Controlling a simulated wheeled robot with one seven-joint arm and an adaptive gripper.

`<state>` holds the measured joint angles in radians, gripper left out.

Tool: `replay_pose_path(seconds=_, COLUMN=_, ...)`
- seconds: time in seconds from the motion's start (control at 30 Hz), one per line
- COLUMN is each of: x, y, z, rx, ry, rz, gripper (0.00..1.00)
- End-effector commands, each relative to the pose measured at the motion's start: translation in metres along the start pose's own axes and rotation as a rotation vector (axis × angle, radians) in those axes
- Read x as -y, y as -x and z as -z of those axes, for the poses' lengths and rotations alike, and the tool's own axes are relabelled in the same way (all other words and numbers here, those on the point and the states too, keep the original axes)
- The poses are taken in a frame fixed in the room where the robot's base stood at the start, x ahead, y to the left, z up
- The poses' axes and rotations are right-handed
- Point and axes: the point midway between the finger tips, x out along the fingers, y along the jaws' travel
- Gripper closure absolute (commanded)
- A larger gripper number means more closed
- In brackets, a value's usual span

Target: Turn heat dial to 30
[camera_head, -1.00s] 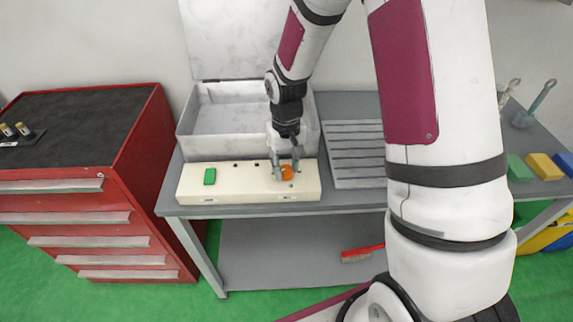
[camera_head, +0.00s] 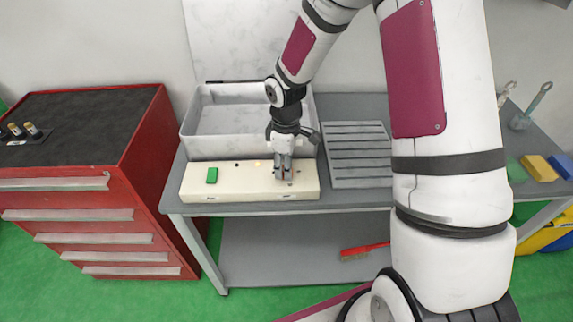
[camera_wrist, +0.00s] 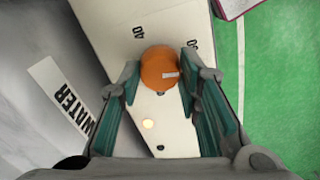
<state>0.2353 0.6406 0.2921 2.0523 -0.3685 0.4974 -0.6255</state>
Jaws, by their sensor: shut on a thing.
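The orange heat dial (camera_wrist: 159,68) sits on the cream control panel (camera_head: 235,190), between the two green-padded fingers of my gripper (camera_wrist: 180,88). A short pale mark on the dial's face points to the right in the wrist view. Printed numbers stand beside it: a "40" at its upper left and another, partly hidden by a finger, at its upper right. In the head view my gripper (camera_head: 284,176) points down onto the panel's right part and hides the dial. The gripper is shut on the dial.
A green button (camera_head: 212,175) is on the panel's left part. A small lamp (camera_wrist: 148,124) glows on the panel. A white bin (camera_head: 222,147) with a "WATER" label stands behind the panel. A slatted grey tray (camera_head: 358,170) lies to the right, and a red drawer cabinet (camera_head: 130,165) stands left.

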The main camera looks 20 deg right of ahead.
Motion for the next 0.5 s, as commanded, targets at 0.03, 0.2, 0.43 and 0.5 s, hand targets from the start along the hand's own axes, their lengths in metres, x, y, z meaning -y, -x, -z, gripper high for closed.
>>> replay_pose_path(seconds=0.03, x=0.0003, y=0.0008, z=0.0002, rx=-0.002, ry=0.042, rz=-0.001, gripper=0.96)
replay_pose_path(seconds=0.2, x=0.0003, y=0.0004, z=-0.0001, rx=-0.001, ry=0.181, rz=0.0, gripper=0.96)
replay_pose_path(seconds=0.43, x=0.0005, y=0.0004, z=0.0, rx=0.0, ry=0.325, rz=0.001, gripper=0.96)
replay_pose_path(seconds=0.5, x=0.0004, y=0.0004, z=-0.0001, rx=0.0, ry=0.357, rz=0.001, gripper=0.96)
